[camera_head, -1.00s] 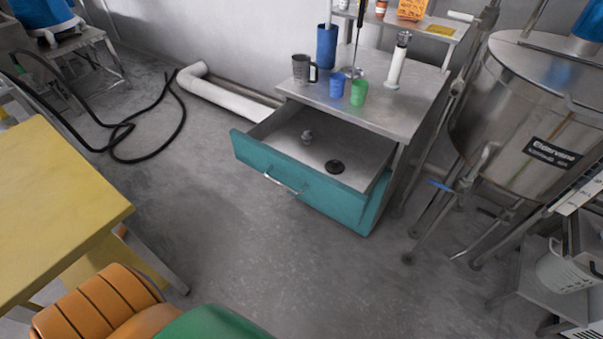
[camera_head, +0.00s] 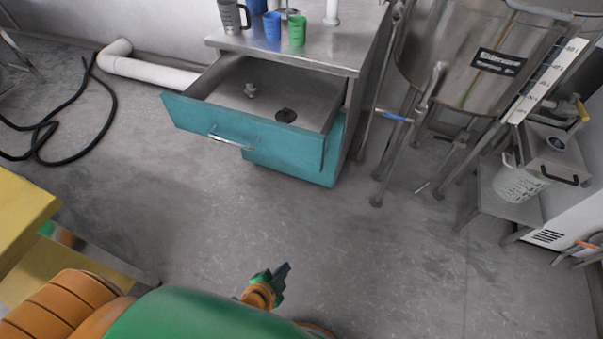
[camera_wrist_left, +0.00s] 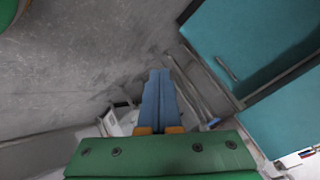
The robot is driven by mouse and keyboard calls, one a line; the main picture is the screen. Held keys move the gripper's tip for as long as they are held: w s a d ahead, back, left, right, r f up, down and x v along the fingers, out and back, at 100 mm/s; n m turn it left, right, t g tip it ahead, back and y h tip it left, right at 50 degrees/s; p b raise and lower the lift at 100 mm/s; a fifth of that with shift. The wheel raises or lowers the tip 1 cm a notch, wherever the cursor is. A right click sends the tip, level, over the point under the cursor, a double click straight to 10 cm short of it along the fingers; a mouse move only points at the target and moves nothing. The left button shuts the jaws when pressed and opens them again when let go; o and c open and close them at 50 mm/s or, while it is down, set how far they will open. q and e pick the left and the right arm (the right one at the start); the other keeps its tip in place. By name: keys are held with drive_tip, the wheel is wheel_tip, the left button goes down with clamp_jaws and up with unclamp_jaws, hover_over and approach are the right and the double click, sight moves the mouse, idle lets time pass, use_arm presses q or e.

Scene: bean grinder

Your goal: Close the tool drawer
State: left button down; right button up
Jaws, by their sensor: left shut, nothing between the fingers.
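The tool drawer (camera_head: 200,120) has a teal front with a metal handle (camera_head: 231,141). It is pulled well out of the metal cabinet under the steel worktop (camera_head: 320,47). That view also shows teal panels (camera_wrist_left: 255,40) with a handle, at the right. My right gripper is not in view.
Cups and a mug (camera_head: 232,16) stand on the worktop. A steel tank (camera_head: 480,60) on legs stands to the right, with a white basket (camera_head: 520,180) beyond it. A yellow table (camera_head: 22,215) is at the left. The floor before the drawer is clear.

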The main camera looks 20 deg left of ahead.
use_arm(q)
drive_tip(key=w+r+m+t+b, duration=0.3)
drive_tip(key=w+t, duration=0.1)
drive_tip(key=w, duration=0.2)
drive_tip(key=m+t+b, duration=0.4)
drive_tip(key=m+t, duration=0.1)
drive_tip(key=m, duration=0.1)
approach(315, 156)
drive_tip(key=w, duration=0.7)
drive_tip(key=shift+d, duration=0.35)
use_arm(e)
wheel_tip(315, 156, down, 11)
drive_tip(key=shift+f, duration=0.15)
use_arm(q)
drive_tip(key=shift+s, duration=0.1)
drive_tip(key=shift+b, duration=0.3)
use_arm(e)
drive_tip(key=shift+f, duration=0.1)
